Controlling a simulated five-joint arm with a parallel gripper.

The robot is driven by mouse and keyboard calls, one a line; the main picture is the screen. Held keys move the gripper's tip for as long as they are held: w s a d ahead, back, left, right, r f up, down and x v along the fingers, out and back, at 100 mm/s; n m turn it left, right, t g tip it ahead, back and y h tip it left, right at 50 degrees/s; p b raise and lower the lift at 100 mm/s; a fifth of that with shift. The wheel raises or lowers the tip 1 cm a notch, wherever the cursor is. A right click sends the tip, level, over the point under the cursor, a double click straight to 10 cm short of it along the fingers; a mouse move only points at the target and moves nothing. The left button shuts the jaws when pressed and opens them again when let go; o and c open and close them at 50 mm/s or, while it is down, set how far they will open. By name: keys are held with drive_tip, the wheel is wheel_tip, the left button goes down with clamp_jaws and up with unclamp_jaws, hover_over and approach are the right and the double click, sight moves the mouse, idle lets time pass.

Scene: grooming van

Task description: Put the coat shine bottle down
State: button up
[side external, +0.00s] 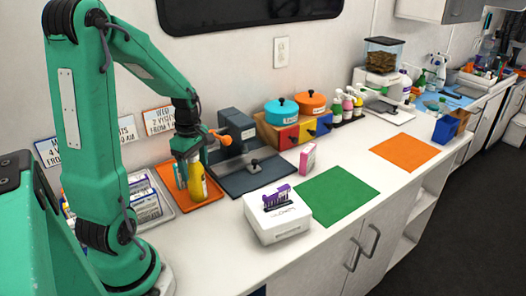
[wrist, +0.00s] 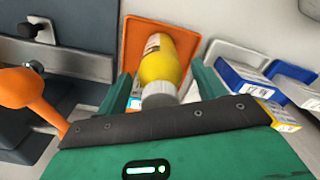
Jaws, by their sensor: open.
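The coat shine bottle appears to be the yellow bottle (side external: 197,186) with a grey cap; its label is too small to read. It stands on the orange tray (side external: 214,188) and also shows in the wrist view (wrist: 160,66), over the same tray (wrist: 134,42). My gripper (side external: 189,172) is low over the tray, around the bottle's upper part. In the wrist view my gripper (wrist: 165,84) has its fingers apart, one on each side of the bottle. Gaps show beside the cap. The bottle's far side is hidden.
A dark grey stand (side external: 240,130) with a base plate is close on the right, with an orange rounded handle (wrist: 28,88) near my gripper. A grey tray of boxes (side external: 148,203) is on the left. A white box (side external: 277,222) and green mat (side external: 335,195) lie further right.

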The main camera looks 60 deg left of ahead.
wheel_tip(320, 180, up, 12)
drive_tip(key=shift+r, duration=0.15)
idle(0.7)
idle(0.4)
drive_tip(key=s+d+r+m+t, duration=0.1)
drive_tip(key=d+m+t, duration=0.1)
drive_tip(key=d+m, duration=0.8)
drive_tip(key=s+d+r+m+t, duration=0.1)
drive_tip(key=s+d+m+t, duration=0.1)
drive_tip(key=d+m, duration=0.9)
drive_tip(key=shift+r+m+t, duration=0.2)
drive_tip(key=shift+m+t, duration=0.6)
drive_tip(key=shift+m, duration=0.4)
